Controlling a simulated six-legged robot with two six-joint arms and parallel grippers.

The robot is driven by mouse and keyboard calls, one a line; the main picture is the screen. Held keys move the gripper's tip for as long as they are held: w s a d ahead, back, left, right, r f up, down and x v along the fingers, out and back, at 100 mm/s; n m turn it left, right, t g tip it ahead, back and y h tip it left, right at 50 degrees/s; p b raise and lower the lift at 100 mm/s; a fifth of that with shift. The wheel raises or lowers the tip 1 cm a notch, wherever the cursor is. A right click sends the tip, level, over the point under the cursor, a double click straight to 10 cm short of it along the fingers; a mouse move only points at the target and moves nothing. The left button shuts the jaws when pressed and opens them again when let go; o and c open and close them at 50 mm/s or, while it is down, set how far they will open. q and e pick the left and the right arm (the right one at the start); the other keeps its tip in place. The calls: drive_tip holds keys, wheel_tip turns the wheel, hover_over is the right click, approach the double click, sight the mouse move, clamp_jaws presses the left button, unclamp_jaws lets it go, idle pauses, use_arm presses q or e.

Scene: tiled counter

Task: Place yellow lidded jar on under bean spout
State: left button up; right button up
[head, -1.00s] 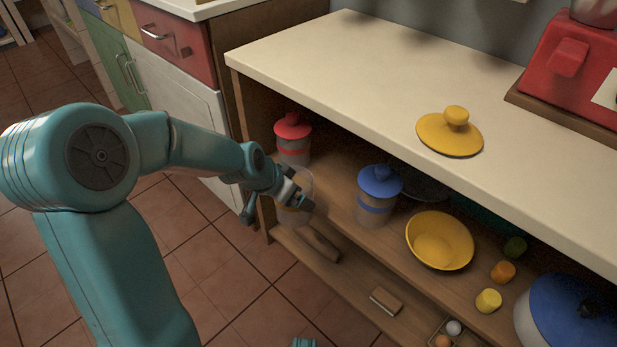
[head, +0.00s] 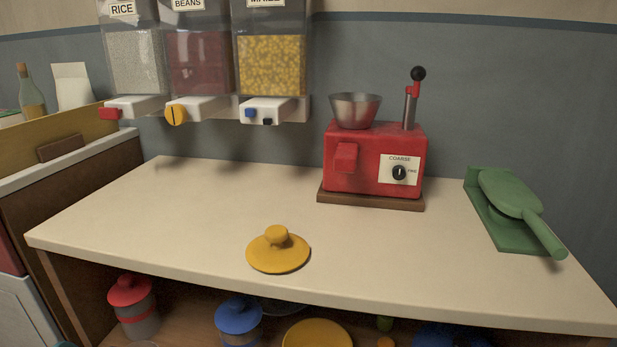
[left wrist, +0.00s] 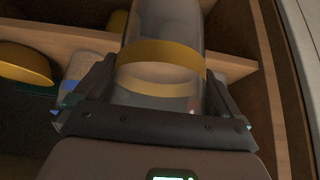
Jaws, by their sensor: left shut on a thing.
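A clear jar with a yellow band (left wrist: 165,28) fills the middle of the left wrist view. My left gripper (left wrist: 158,84) is shut on the jar, with one finger on each side of it. The jar's lower part is hidden by the gripper. A yellow lid (head: 278,252) with a knob lies on the counter near its front edge, apart from the jar. The bean dispenser (head: 201,60) hangs on the wall between rice and maize. Its white spout (head: 203,107) has a yellow knob (head: 177,115). My right gripper is in neither view.
The counter (head: 210,210) is clear below the spouts. A red grinder (head: 375,155) stands at the back, and a green scoop (head: 510,195) lies at the right. On the shelf below are a red-lidded jar (head: 132,300), a blue-lidded jar (head: 238,318) and a yellow bowl (head: 317,335).

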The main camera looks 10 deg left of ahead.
use_arm(q)
drive_tip(key=w, duration=0.5)
drive_tip(key=w+b, duration=0.1)
drive_tip(key=w, duration=0.4)
drive_tip(key=w+d, duration=0.1)
drive_tip(key=w, duration=0.4)
drive_tip(key=shift+f+b, duration=0.1)
drive_tip(key=shift+b, duration=0.25)
drive_tip(key=shift+w+d, duration=0.1)
drive_tip(key=shift+w, duration=0.2)
drive_tip(key=shift+f+b, duration=0.2)
drive_tip(key=shift+b, duration=0.15)
drive_tip(key=shift+s, duration=0.1)
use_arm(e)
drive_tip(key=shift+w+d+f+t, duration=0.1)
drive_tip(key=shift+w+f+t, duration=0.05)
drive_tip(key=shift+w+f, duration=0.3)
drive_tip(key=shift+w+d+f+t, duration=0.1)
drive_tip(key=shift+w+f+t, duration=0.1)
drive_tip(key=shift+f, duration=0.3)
use_arm(q)
drive_tip(key=shift+r, duration=0.1)
